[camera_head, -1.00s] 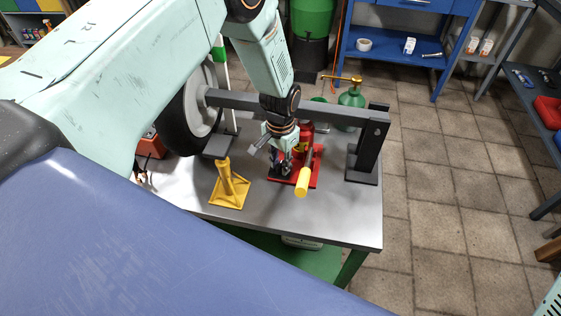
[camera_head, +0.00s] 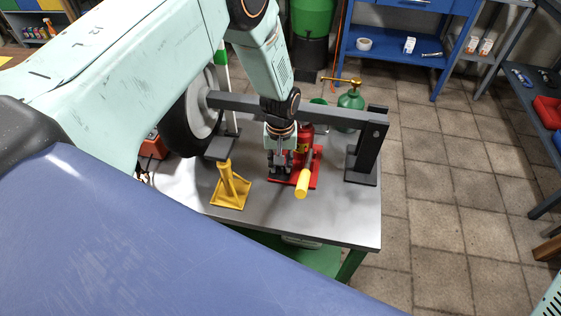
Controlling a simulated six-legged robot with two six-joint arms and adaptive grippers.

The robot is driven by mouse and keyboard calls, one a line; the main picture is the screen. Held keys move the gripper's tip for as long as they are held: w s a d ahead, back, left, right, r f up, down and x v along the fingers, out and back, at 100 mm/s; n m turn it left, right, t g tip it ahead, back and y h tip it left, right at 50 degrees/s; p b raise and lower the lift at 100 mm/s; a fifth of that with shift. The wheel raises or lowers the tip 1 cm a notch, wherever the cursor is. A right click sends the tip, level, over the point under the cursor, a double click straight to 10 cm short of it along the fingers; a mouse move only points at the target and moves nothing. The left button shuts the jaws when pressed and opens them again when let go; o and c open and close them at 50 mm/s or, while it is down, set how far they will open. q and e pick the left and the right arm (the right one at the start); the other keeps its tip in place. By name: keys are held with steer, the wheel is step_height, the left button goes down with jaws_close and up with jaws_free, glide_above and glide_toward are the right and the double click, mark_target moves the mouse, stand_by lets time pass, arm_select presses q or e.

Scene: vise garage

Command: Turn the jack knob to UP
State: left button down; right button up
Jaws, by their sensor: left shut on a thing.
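A red bottle jack (camera_head: 305,138) stands on a red base plate on the grey workbench (camera_head: 330,222), under a dark beam. Its yellow-ended handle (camera_head: 303,184) points toward the front. My left gripper (camera_head: 279,172) points down at the jack's left side, low over the red base. Its fingers are close together, shut on a small part there. That part is at the knob's place, but the fingers hide it, so its setting cannot be read. My right gripper is not in view.
A yellow jack stand (camera_head: 230,187) stands just left of the jack. A dark beam (camera_head: 240,104) runs behind my left gripper, from the wheel (camera_head: 190,120) to a black post (camera_head: 367,148). A green gas bottle (camera_head: 350,104) stands behind. The bench's front right is clear.

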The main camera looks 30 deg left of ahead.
arm_select(q)
steer(key=shift+s+f+n, duration=0.1)
steer(key=shift+s+n, duration=0.1)
steer(key=shift+n, duration=0.9)
steer(key=c, duration=1.1)
jaws_free()
steer(key=shift+w, duration=0.1)
step_height(320, 180, up, 12)
